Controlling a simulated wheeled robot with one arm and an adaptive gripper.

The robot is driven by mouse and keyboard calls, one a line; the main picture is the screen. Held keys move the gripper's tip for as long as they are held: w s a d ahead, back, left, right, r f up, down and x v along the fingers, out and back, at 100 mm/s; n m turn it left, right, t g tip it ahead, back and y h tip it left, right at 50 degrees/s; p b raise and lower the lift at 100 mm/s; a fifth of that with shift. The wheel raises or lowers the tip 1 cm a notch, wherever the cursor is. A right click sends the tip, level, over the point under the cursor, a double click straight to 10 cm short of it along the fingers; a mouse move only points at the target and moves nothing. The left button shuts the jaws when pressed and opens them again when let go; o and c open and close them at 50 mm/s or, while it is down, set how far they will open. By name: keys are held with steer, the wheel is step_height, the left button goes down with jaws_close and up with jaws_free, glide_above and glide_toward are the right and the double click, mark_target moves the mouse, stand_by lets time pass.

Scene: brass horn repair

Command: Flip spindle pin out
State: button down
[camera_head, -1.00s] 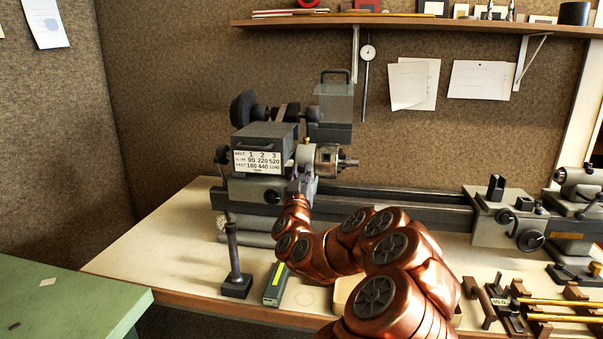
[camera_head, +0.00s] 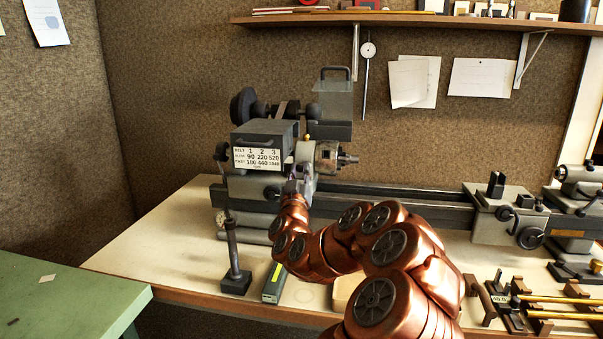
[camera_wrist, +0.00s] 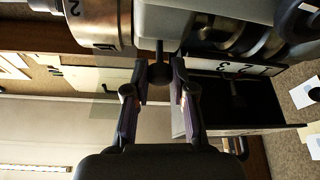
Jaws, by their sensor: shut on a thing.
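The spindle pin shows in the wrist view as a thin dark stem with a dark ball knob (camera_wrist: 159,74), standing out from the grey headstock casing. My gripper (camera_wrist: 160,72) has one fingertip on each side of the knob and is shut on it. In the head view my gripper (camera_head: 299,181) is at the front of the headstock (camera_head: 266,184), just below the spindle and chuck (camera_head: 326,156). The knob is hidden there by my gripper. How far the pin is out cannot be told.
A belt-speed plate (camera_head: 257,158) is on the headstock's front. The lathe bed (camera_head: 400,205) runs right to a carriage (camera_head: 500,222). A dark post on a base (camera_head: 235,270) and a grey-green box (camera_head: 274,283) stand in front. A clear guard (camera_head: 333,100) is raised behind.

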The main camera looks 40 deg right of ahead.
steer(key=shift+f, duration=0.15)
steer(key=c, duration=1.2)
jaws_free()
step_height(320, 180, up, 10)
steer(key=shift+r, duration=0.15)
steer(key=shift+s+a, duration=0.1)
steer(key=shift+s, duration=0.05)
